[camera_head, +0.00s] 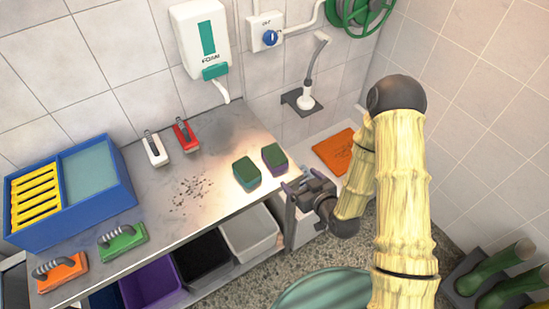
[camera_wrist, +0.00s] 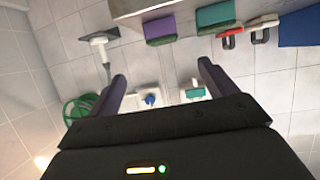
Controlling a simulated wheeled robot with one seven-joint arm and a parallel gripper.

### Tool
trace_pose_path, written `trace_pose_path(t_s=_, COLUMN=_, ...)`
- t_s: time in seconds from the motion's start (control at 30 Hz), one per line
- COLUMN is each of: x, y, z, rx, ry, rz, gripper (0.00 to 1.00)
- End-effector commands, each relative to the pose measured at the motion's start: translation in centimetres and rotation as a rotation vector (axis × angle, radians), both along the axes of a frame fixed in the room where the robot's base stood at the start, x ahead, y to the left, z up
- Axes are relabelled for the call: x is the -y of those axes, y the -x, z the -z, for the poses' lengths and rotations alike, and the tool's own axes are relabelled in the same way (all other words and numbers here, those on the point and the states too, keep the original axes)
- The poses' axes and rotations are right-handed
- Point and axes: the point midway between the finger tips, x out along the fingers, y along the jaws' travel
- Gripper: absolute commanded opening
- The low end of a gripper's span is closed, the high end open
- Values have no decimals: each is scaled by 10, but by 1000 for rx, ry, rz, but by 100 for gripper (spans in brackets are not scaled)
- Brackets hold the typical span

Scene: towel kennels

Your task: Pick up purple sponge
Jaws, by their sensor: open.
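The purple sponge (camera_head: 276,159) has a dark green top and lies on the steel counter near its right end. It also shows at the top of the wrist view (camera_wrist: 159,28). A teal sponge with a green top (camera_head: 246,174) lies just left of it, and shows beside it in the wrist view (camera_wrist: 215,15). My gripper (camera_head: 308,187) is open and empty, just off the counter's right end, to the lower right of the purple sponge and apart from it. In the wrist view my two dark fingers (camera_wrist: 163,75) are spread wide, with the sponge beyond their tips.
The steel counter (camera_head: 150,228) also bears a blue crate (camera_head: 100,207), white (camera_head: 155,149) and red (camera_head: 186,135) brushes, and green (camera_head: 122,240) and orange (camera_head: 60,272) brushes. Bins stand below. A foam dispenser (camera_head: 203,40) hangs on the tiled wall behind.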

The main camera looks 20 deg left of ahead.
Motion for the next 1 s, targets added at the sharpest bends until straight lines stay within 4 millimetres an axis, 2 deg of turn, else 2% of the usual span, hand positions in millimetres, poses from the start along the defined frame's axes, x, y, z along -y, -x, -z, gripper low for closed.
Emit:
trace_pose_path(t_s=0.17, x=-3, y=-5, z=6, rx=2, ry=-2, rz=-1, gripper=85)
trace_pose_path(t_s=1.0, x=-14, y=-15, z=11, rx=2, ry=-1, rz=-2, gripper=85)
